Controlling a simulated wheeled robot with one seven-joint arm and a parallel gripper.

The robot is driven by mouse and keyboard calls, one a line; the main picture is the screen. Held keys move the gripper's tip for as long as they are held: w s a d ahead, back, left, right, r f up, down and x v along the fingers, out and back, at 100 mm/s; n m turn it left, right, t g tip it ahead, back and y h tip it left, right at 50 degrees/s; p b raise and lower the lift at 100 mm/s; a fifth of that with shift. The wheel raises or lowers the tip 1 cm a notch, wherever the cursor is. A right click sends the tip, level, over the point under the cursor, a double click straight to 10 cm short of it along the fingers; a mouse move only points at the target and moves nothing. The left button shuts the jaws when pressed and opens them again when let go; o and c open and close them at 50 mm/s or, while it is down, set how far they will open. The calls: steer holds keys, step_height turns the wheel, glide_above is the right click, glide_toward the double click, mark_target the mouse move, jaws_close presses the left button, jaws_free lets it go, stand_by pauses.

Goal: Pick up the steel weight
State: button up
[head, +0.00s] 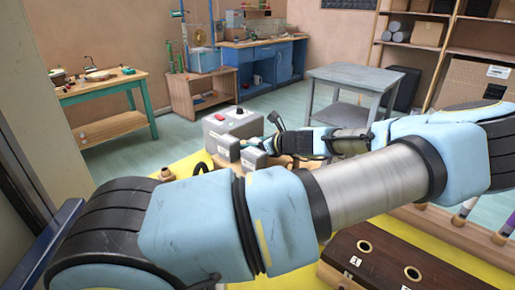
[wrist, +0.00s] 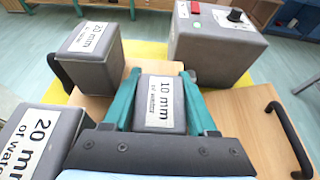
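My gripper (wrist: 160,72) has teal fingers, one on each side of a small grey block (wrist: 161,103) labelled "10 mm of water". The block fills nearly all the space between the fingers; I cannot tell whether they press on it. No block is marked as steel, so this one may be the steel weight. Two larger grey blocks labelled "20 mm", one upper left (wrist: 88,52) and one lower left (wrist: 38,140), stand beside my gripper in the wrist view. In the head view my arm hides most of the gripper and the small block.
A grey box (wrist: 215,42) with a red switch and black knob stands just beyond my gripper. The wooden board (wrist: 252,105) carries a black handle (wrist: 285,135) at right. A dark wooden box with holes (head: 380,262) is at the head view's lower right.

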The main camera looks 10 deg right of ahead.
jaws_close()
steer(key=shift+r, duration=0.15)
stand_by(0.4)
